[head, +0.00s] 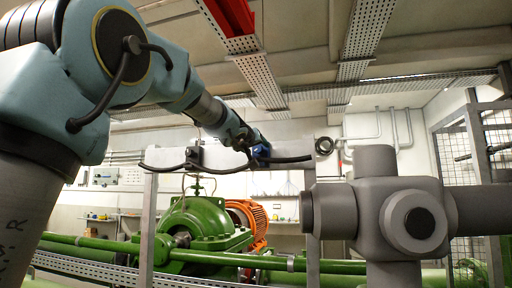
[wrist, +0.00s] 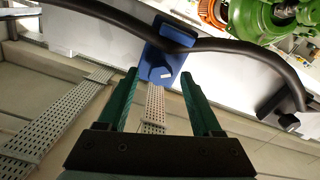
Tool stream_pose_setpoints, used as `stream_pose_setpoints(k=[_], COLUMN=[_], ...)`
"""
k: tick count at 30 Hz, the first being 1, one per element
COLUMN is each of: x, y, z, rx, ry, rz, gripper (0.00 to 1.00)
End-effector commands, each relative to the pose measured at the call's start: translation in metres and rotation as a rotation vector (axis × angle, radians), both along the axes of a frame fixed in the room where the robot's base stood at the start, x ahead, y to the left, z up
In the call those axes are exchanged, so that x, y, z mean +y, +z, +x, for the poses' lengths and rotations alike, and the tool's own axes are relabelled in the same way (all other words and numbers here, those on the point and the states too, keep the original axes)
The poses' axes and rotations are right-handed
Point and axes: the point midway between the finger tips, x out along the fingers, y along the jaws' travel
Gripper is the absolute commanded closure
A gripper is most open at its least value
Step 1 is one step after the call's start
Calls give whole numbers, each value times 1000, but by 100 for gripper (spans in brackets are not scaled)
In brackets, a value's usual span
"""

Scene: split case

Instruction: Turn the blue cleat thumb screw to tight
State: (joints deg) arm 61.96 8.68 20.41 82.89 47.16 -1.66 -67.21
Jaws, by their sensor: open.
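The blue cleat (wrist: 168,42) clamps a black cable on a pale beam, at the upper middle of the wrist view. Its dark thumb screw (wrist: 160,73) stands out from the cleat's near end. My gripper (wrist: 158,78) is open, with its two green fingers on either side of the screw in the picture. I cannot tell how far the fingertips are from it in depth, and no contact shows. In the head view the blue cleat (head: 261,153) sits right at the end of my arm, partly covered, and the screw is hidden there.
A dark cleat (wrist: 283,108) holds the cable (wrist: 240,47) to the right in the wrist view. The beam (head: 215,158) rests on upright posts. A green pump (head: 205,222) with an orange motor stands behind. A large grey pipe fitting (head: 370,215) fills the right foreground.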

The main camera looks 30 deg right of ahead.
Motion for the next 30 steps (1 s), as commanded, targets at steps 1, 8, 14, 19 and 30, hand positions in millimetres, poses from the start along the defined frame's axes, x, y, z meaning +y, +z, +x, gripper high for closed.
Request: stream_pose_setpoints(k=[1,8,14,19,30], x=[0,0,0,0,0], y=[0,0,0,0,0], z=[0,0,0,0,0], rx=[0,0,0,0,-9], ry=[0,0,0,0,1], rz=[0,0,0,0,10], gripper=[34,60,82,100,100])
